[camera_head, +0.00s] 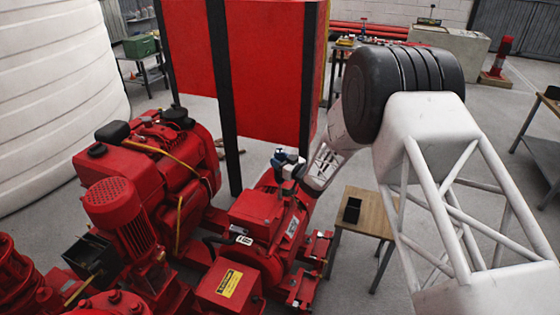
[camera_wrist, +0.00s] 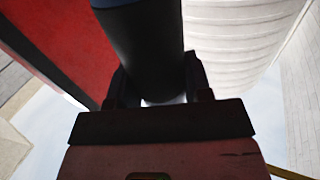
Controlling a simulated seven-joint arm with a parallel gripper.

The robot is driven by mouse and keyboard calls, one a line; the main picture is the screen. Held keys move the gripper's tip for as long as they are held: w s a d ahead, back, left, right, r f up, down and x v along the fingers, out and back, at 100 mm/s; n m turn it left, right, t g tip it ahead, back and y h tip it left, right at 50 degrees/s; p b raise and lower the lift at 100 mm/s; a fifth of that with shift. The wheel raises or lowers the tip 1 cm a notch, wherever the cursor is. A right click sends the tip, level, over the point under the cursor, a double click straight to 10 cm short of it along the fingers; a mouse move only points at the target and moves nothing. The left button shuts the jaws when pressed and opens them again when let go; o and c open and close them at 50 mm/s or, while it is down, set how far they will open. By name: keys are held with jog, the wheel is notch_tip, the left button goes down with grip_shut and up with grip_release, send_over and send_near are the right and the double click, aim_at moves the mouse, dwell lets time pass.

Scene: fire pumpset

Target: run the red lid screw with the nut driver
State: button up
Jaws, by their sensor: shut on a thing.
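My gripper (camera_head: 288,166) is shut on the nut driver, above the right end of the red pump set. The nut driver (camera_wrist: 142,50) shows in the wrist view as a thick dark cylinder with a blue end, between the two dark fingers. In the head view only a small blue and dark part of it shows at the gripper. The red housing with a flat lid (camera_head: 258,206) is just below and left of the gripper. I cannot make out the lid screw or the driver's tip, nor whether they touch.
A red engine (camera_head: 150,165) and a red motor (camera_head: 118,205) stand left of the housing. A tall red cabinet (camera_head: 262,70) with dark posts rises behind. A small wooden table (camera_head: 362,202) with a dark open box (camera_head: 351,210) stands to the right.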

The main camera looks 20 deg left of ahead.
jog(key=shift+f, duration=0.65)
dwell(2.5)
jog(key=shift+r, duration=0.1)
